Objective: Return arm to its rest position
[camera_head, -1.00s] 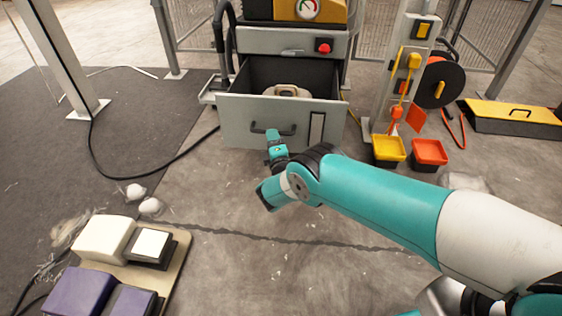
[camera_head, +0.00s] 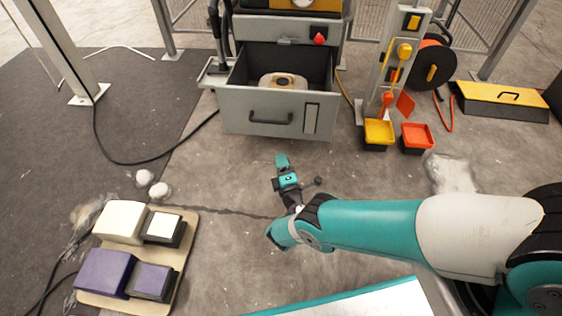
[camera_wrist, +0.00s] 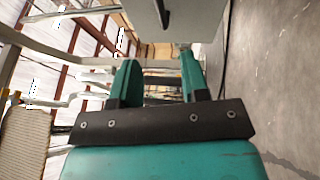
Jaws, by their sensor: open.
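My gripper (camera_head: 283,163) is in the middle of the head view, over the floor in front of the pulled-out drawer (camera_head: 235,118). In the wrist view my gripper (camera_wrist: 157,80) shows two teal fingers spread apart with nothing between them. The drawer front with its dark handle (camera_head: 270,119) is beyond the fingertips and apart from them. My teal and white arm reaches in from the right of the head view.
A beige object (camera_head: 283,81) lies in the drawer. Yellow (camera_head: 379,132) and orange (camera_head: 417,135) bins stand right of it. A board (camera_head: 180,265) with white and purple pedals lies at lower left. A black cable (camera_head: 150,163) crosses the floor. Floor around my gripper is clear.

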